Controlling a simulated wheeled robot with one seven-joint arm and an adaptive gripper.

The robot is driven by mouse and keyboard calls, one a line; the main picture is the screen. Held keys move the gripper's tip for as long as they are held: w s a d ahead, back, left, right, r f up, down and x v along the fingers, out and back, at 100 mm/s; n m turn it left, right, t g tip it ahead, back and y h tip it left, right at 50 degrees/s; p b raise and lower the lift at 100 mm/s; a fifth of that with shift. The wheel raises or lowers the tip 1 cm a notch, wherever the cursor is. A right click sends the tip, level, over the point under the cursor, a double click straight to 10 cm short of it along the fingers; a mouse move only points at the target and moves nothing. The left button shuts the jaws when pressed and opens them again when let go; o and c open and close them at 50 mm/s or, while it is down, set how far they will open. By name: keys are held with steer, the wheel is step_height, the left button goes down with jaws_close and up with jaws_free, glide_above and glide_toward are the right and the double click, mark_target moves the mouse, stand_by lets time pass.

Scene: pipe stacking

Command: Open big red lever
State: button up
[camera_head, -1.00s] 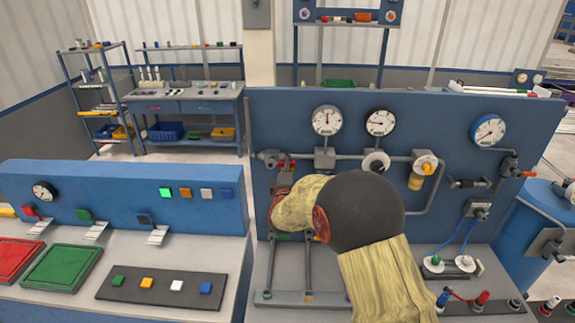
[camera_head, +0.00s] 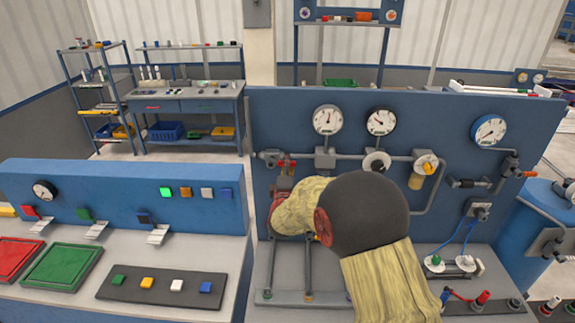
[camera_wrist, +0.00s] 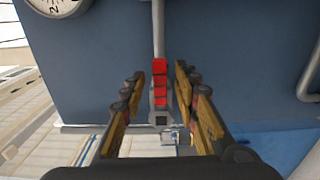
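The big red lever (camera_wrist: 160,82) is a ribbed red handle on a grey pipe in the wrist view. It lies between the two fingers of my gripper (camera_wrist: 160,76), with a visible gap on each side. The fingers are open and do not appear to touch it. In the head view my gripper (camera_head: 283,178) is in front of the left end of the pipe on the blue panel (camera_head: 460,115).
Round gauges (camera_head: 328,119) sit above the pipe on the panel. A console (camera_head: 120,197) with coloured buttons stands to the left. Grey upright rods are below my wrist.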

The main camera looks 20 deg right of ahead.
steer(key=v, duration=1)
steer(key=shift+s, duration=0.25)
steer(key=shift+a, duration=0.1)
steer(key=s+a+f+m+g+y, duration=0.2)
steer(key=a+f+m+g+y, duration=0.25)
steer(key=f, duration=0.65)
steer(key=s+a+f+m+g+y+b, duration=0.1)
steer(key=s+a+f+m+g+y, duration=0.2)
steer(key=s, duration=0.6)
steer(key=s+d+r+m+g+b, duration=0.1)
steer(key=s+d+m+b, duration=0.1)
steer(key=s, duration=0.8)
steer(key=s+d+r+m+g+h+b, duration=0.1)
steer(key=s+b, duration=0.4)
steer(key=s, duration=0.5)
steer(key=s+d+r+m+g+h+b, duration=0.1)
steer(key=s+d+r+m+g+b, duration=0.1)
steer(key=s, duration=0.8)
steer(key=shift+d+r+m+b, duration=0.7)
steer(key=shift+d+m+b, duration=0.2)
steer(key=shift+m+b, duration=0.15)
